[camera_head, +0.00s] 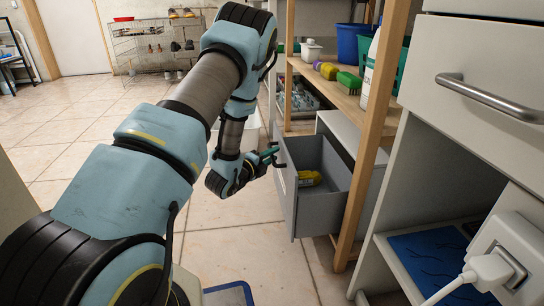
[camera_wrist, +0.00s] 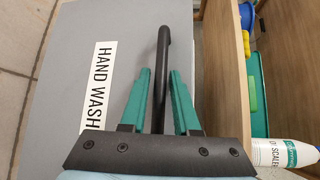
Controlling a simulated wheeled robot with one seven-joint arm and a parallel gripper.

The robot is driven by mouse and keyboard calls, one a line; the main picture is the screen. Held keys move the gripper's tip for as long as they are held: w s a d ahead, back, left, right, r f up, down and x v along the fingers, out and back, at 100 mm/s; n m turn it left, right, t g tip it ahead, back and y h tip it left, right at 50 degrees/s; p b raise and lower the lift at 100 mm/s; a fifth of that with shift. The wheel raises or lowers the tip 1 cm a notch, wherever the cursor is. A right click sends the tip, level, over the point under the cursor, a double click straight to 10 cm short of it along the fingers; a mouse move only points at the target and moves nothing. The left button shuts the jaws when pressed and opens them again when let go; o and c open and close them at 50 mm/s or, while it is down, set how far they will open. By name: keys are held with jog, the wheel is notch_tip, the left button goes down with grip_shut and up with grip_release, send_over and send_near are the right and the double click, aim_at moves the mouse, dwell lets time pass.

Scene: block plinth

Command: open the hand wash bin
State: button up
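The hand wash bin is a grey drawer (camera_head: 292,205) in a low cabinet, and it stands pulled out in the head view. A yellow item (camera_head: 309,178) lies inside it. In the wrist view its grey front (camera_wrist: 75,55) carries a white "HAND WASH" label (camera_wrist: 98,85). A dark bar handle (camera_wrist: 163,50) runs between the two green fingers of my gripper (camera_wrist: 160,85). The fingers are apart, with a visible gap on each side of the bar. In the head view my gripper (camera_head: 268,156) is at the drawer's front; the handle there is partly hidden.
A wooden shelf frame (camera_head: 375,110) stands right beside the open drawer, with bottles, brushes and a blue bucket (camera_head: 350,43) on it. A white drawer unit (camera_head: 470,80) is close at right. Tiled floor (camera_head: 245,225) is clear left of the drawer.

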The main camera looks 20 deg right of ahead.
jog(key=p+v, duration=0.3)
jog(key=v, duration=0.7)
jog(key=shift+s+a, duration=0.2)
jog(key=shift+a, duration=0.1)
jog(key=shift+w+r, duration=0.1)
jog(key=shift+r, duration=0.05)
